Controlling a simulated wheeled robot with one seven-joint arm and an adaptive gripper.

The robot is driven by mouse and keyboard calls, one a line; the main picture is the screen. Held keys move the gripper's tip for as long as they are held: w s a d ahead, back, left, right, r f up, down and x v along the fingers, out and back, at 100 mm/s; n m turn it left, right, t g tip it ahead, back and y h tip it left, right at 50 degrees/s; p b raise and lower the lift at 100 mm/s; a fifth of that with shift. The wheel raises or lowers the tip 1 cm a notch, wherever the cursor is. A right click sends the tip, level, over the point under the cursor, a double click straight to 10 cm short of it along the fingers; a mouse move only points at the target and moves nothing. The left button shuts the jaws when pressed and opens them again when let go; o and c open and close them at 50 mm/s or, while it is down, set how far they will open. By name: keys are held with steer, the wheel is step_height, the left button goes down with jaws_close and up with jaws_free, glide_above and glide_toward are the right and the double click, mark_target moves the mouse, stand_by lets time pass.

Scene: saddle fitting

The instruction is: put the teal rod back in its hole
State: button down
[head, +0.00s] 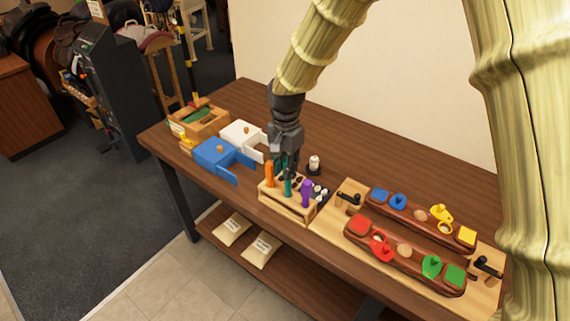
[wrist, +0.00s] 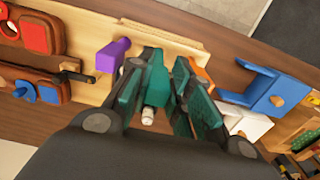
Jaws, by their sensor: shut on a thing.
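The teal rod (head: 288,187) is upright at the wooden rack (head: 284,207), between an orange rod (head: 269,173) and a purple rod (head: 306,193). My gripper (head: 287,170) is above the rack, pointing down, with its fingers shut on the teal rod. In the wrist view the teal rod (wrist: 156,78) shows between the fingers of my gripper (wrist: 158,88). The purple rod (wrist: 112,55) and the orange rod (wrist: 201,74) are on either side. The teal rod's lower end and its hole are hidden, so I cannot tell how far in it sits.
A blue box (head: 214,153) and a white box (head: 241,134) stand left of the rack. A small white-topped piece (head: 314,163) stands behind it. A wooden board (head: 340,212) with two long trays of coloured pieces lies to the right. The table's front edge is close to the rack.

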steer(key=shift+f+b, duration=0.6)
steer(key=shift+f, duration=1.3)
steer(key=c, duration=1.2)
jaws_free()
steer(key=shift+r, duration=0.1)
